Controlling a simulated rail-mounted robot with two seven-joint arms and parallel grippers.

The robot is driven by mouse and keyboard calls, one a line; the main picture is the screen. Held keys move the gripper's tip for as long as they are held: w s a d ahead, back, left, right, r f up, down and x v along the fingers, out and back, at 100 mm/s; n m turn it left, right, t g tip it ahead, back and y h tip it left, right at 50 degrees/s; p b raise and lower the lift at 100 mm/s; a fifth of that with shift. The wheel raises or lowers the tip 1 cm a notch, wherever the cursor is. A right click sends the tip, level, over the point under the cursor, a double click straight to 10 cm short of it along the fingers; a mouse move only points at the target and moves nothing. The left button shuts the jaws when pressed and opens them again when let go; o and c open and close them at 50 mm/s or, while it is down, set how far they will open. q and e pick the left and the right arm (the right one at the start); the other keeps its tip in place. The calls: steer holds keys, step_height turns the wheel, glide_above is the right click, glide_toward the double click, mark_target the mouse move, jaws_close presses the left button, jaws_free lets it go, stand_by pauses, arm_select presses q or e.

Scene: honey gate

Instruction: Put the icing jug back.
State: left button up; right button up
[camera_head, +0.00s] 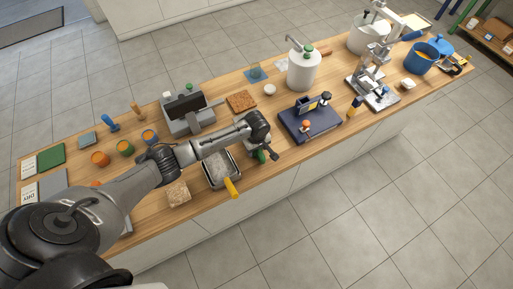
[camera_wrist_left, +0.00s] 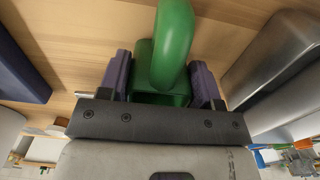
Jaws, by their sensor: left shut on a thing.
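My left gripper (camera_head: 266,150) is over the wooden counter in the head view, beside the grey tray. In the left wrist view its two purple fingers (camera_wrist_left: 160,75) are shut on a green thing with a thick, rounded handle (camera_wrist_left: 175,45). I take this to be the icing jug. In the head view only a small green part (camera_head: 261,156) shows under my left gripper, and the rest is hidden. I cannot tell whether it touches the counter. My right gripper is in neither view.
A grey tray (camera_head: 208,173) with a yellow-handled tool (camera_head: 231,187) is left of the gripper. A white dispenser (camera_head: 303,72) stands behind.

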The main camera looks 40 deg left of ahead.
arm_select(q)
steer(key=o, duration=1.3)
steer(key=shift+f, duration=0.15)
step_height(320, 180, up, 12)
steer(key=shift+r+p, duration=0.25)
steer(key=shift+p, duration=0.75)
